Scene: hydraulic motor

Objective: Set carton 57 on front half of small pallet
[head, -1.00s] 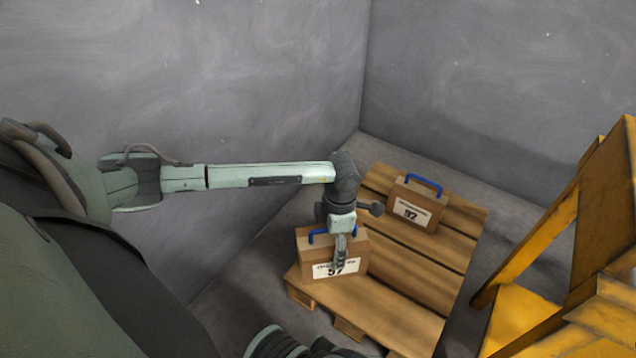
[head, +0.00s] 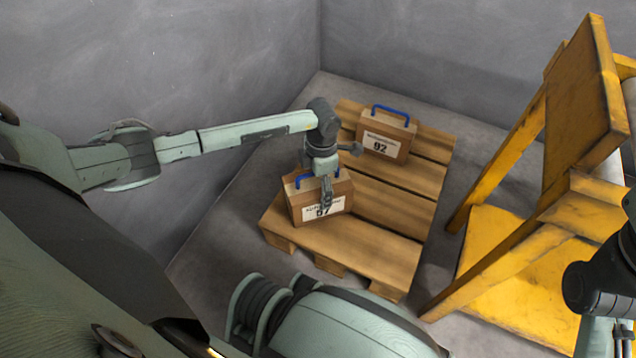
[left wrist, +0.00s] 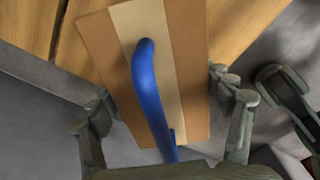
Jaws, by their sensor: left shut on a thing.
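Carton 57 (head: 319,197) is a brown box with a white label and a blue handle. In the head view it is upright and slightly turned at the near left part of the small wooden pallet (head: 384,242). I cannot tell whether its base touches the boards. My left gripper (head: 325,196) is shut on the carton from above, with one finger over the label. In the left wrist view the carton top (left wrist: 118,68) and its blue handle lie between the fingers of my left gripper (left wrist: 168,112).
Carton 92 (head: 384,136), also blue-handled, stands at the far end of the pallet. A yellow frame (head: 525,225) stands close on the right. Grey walls (head: 420,55) close off the back and left. The pallet's near right boards are bare.

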